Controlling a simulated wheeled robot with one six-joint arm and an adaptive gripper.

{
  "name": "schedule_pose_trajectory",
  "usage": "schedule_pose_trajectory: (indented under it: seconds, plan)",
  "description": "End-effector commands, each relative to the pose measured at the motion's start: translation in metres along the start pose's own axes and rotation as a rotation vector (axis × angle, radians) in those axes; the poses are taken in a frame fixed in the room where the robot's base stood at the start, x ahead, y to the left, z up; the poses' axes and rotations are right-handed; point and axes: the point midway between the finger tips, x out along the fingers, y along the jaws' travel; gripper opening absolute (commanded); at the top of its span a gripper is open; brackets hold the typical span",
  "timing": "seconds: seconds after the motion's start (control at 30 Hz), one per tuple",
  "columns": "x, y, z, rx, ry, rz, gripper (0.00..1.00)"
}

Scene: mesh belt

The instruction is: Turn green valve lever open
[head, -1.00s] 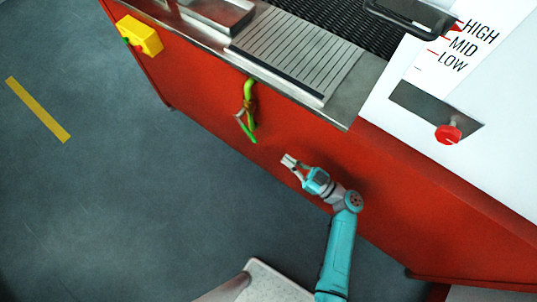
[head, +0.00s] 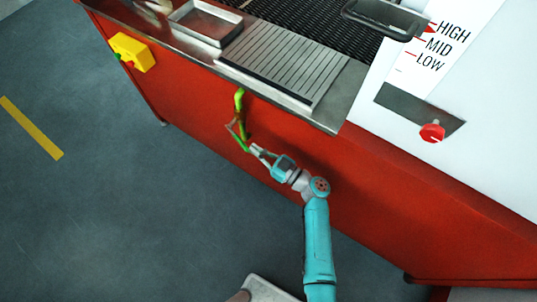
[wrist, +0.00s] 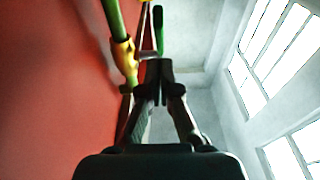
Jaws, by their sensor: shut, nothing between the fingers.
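The green valve lever (head: 241,143) hangs on the red front panel below a green pipe (head: 239,101), slanting down to the right from the valve. In the wrist view the green pipe (wrist: 113,20) runs down to a brass valve body (wrist: 124,60), and the green lever grip (wrist: 158,28) stands just beyond my fingertips. My gripper (head: 256,151) is beside the lower end of the lever, on its right. In the wrist view my gripper (wrist: 158,68) is shut with its fingertips together and nothing between them. Whether the fingertips touch the lever I cannot tell.
The red panel (head: 330,175) runs close along my arm. Above it are a slotted metal plate (head: 285,62), a metal tray (head: 205,22) and a dark mesh belt (head: 310,20). A yellow box (head: 131,52) and red knob (head: 432,132) are farther off.

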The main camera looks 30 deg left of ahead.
Motion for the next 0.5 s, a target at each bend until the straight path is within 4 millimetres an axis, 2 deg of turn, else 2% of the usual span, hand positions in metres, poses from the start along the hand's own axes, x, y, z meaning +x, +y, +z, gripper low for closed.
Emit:
schedule_pose_trajectory:
  seconds: [0.2,0.5]
  plan:
    - [0.0119,0.0000,0.0113,-0.001,0.001,-0.001,0.00]
    - [0.0132,0.0002,0.0124,-0.002,0.001,-0.001,0.00]
